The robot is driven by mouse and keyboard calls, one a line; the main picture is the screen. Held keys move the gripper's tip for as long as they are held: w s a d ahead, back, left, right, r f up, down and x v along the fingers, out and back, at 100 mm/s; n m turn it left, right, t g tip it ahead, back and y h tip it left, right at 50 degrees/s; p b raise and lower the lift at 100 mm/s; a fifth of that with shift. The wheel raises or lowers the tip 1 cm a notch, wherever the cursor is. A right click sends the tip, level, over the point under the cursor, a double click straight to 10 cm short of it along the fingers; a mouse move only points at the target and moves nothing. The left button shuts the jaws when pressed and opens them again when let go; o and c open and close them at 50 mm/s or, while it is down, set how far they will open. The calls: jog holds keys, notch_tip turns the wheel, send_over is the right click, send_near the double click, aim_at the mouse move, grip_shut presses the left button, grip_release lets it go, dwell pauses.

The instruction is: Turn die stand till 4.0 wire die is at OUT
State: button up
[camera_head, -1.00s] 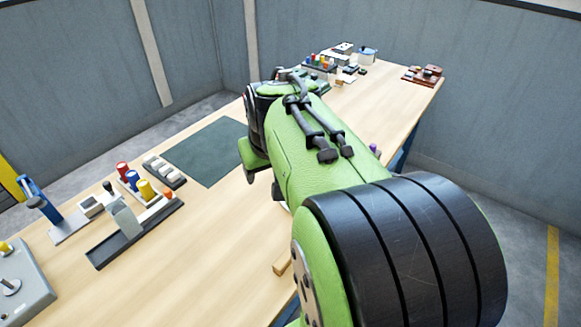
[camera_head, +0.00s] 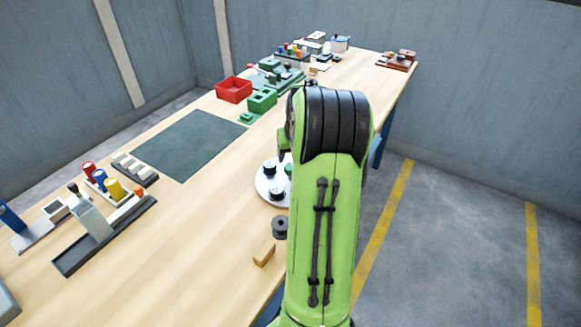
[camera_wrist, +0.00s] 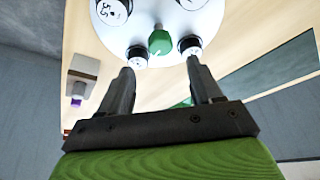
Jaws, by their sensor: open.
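The die stand (camera_head: 262,192) is a white round plate on the table, partly hidden by my arm in the head view. In the wrist view the die stand (camera_wrist: 170,18) fills the top and carries several dark wire dies with white faces. One wire die (camera_wrist: 112,11) has a label that looks like 5.5; the other labels are not readable. A green knob (camera_wrist: 160,42) stands on the plate between two dies. My gripper (camera_wrist: 160,68) is open and empty, its fingertips just short of the knob. No OUT mark can be made out.
A dark spool (camera_head: 280,227) and a wooden block (camera_head: 264,253) lie in front of the die stand. A dark green mat (camera_head: 190,144) lies left of it. A green block (camera_head: 262,101) and a red bin (camera_head: 234,90) stand behind.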

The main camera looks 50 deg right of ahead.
jog(key=x, duration=0.7)
jog(key=shift+w+f+b, duration=0.15)
jog(key=shift+f+b, duration=0.15)
jog(key=shift+b, duration=0.05)
grip_shut()
